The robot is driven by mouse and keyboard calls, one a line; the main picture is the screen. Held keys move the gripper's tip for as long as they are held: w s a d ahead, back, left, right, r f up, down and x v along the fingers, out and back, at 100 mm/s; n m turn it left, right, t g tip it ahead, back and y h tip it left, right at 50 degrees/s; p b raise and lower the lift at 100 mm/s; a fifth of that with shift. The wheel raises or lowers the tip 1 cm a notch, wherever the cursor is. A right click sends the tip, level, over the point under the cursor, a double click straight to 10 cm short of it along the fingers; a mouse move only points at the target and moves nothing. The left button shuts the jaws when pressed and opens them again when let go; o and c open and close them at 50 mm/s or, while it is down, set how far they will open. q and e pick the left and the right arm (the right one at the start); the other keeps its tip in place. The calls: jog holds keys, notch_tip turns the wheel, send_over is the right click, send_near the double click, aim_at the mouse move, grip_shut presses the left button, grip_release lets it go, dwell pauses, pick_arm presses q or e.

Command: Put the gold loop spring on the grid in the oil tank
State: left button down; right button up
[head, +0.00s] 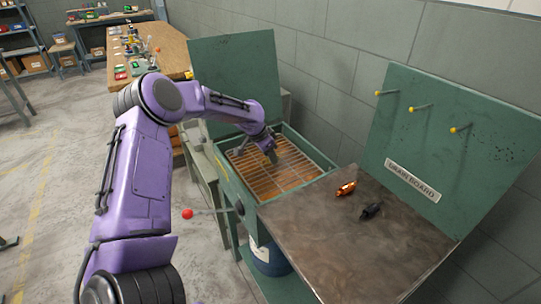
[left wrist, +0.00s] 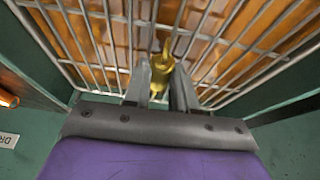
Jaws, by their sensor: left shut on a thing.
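The oil tank (head: 231,171) is a green open box with a wire grid (head: 295,166) over orange-brown oil. My left gripper (head: 270,156) is over the grid inside the tank. In the left wrist view, my left gripper (left wrist: 165,88) is shut on the gold loop spring (left wrist: 161,72). The spring is at the grid (left wrist: 112,68); I cannot tell whether it touches the bars. In the head view the spring is mostly hidden by the gripper. My right gripper is not in view.
An orange-copper spring (head: 346,188) and a black spring (head: 371,210) lie on the metal drain table (head: 350,255) right of the tank. A green drain board (head: 455,150) with yellow-tipped pegs stands behind it. The raised tank lid (head: 236,75) is at the back. A red-knobbed lever (head: 187,213) sticks out front.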

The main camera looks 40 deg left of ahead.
pick_arm(q)
jog(key=shift+s+d+f, duration=0.15)
jog(key=shift+s+f, duration=0.1)
jog(key=shift+f, duration=0.25)
jog(key=c, duration=0.9)
grip_release()
jog(key=shift+s+d, duration=0.1)
jog(key=shift+w+a+f, duration=0.25)
jog(key=shift+r, duration=0.1)
jog(key=shift+r, duration=0.3)
jog(key=v, duration=1.2)
jog(key=shift+r, duration=0.4)
jog(key=shift+w+d, duration=0.1)
